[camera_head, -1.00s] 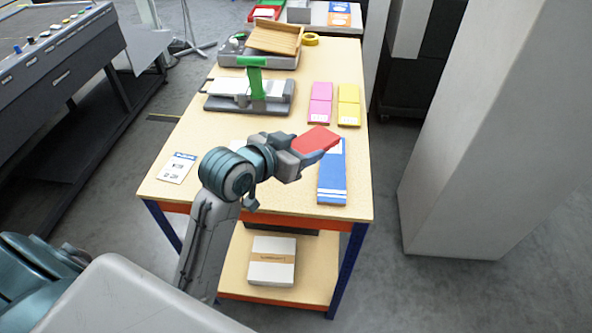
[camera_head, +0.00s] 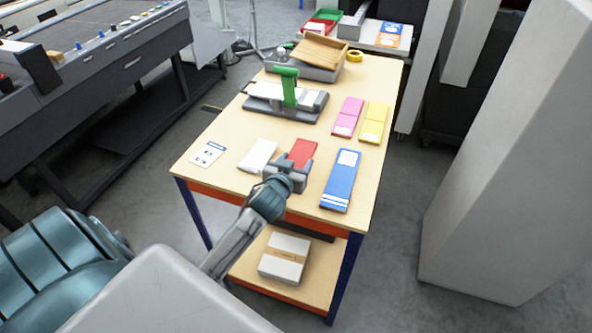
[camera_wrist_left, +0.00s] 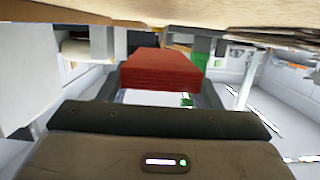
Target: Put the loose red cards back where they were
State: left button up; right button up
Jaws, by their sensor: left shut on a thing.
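My left gripper (camera_head: 293,171) is shut on the stack of red cards (camera_head: 302,151). In the head view the cards point away from me, at the near part of the table, between a white stack (camera_head: 258,156) and a blue stack (camera_head: 340,181). I cannot tell whether they touch the tabletop. In the left wrist view the red cards (camera_wrist_left: 165,66) show as a thick block of many thin layers. Pink cards (camera_head: 347,118) and yellow cards (camera_head: 374,122) lie farther back. My right gripper is not in view.
The wooden table (camera_head: 222,141) also holds a printed sheet (camera_head: 208,154), a green-handled device (camera_head: 288,98) and a grey tray (camera_head: 306,64) with a wooden piece. Yellow tape (camera_head: 355,56) lies behind. A white pillar (camera_head: 505,170) stands at the right.

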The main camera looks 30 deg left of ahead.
pick_arm(q)
notch_tip(320, 180, down, 4)
jog(key=shift+f+p, duration=0.1)
jog(key=shift+p, duration=0.2)
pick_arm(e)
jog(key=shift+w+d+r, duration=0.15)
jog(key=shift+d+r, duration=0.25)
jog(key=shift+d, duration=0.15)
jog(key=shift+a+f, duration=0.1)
pick_arm(q)
jog(key=shift+f, duration=0.1)
jog(key=o, duration=1)
jog(key=shift+o, duration=0.6)
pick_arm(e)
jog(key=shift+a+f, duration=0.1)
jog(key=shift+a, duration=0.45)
